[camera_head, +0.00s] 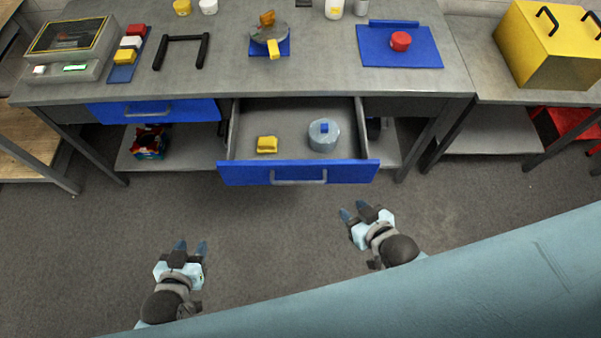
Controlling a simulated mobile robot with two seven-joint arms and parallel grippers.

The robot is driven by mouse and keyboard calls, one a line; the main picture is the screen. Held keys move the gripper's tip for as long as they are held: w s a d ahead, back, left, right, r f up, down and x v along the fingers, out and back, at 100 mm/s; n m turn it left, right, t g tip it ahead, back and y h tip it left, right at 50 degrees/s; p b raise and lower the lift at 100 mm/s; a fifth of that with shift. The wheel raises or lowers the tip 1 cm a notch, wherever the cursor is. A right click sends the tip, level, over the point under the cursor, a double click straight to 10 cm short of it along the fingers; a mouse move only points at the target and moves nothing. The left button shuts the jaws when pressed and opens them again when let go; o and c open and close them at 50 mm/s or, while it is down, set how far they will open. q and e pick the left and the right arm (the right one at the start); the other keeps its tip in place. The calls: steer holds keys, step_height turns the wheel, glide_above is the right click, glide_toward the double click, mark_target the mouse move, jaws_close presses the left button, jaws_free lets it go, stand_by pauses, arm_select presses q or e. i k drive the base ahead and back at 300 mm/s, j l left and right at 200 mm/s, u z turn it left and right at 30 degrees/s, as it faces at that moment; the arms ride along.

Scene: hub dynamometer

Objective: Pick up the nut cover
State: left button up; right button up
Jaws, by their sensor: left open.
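No part is labelled, so I cannot tell for sure which is the nut cover. An open drawer (238,150) holds a grey-blue round part with a blue knob (323,136) at its right and a small yellow block (267,145) at its left. A red round cap (400,41) sits on a blue mat (430,55) on the bench. My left gripper (190,247) is open and empty, in front of the drawer and to its left. My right gripper (354,211) has its fingers apart and is empty, just in front of the drawer's right end.
The grey bench (330,75) carries a device with a display (75,48), a black handle frame (183,48) and a hub-like part (268,32). A yellow case (548,50) stands on the right bench. The drawer's blue front (240,174) juts out. The floor before it is clear.

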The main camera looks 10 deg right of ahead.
mark_target(323, 133)
steer(key=i+l+u, duration=0.1)
steer(key=i+l, duration=0.6)
steer(key=i, duration=0.1)
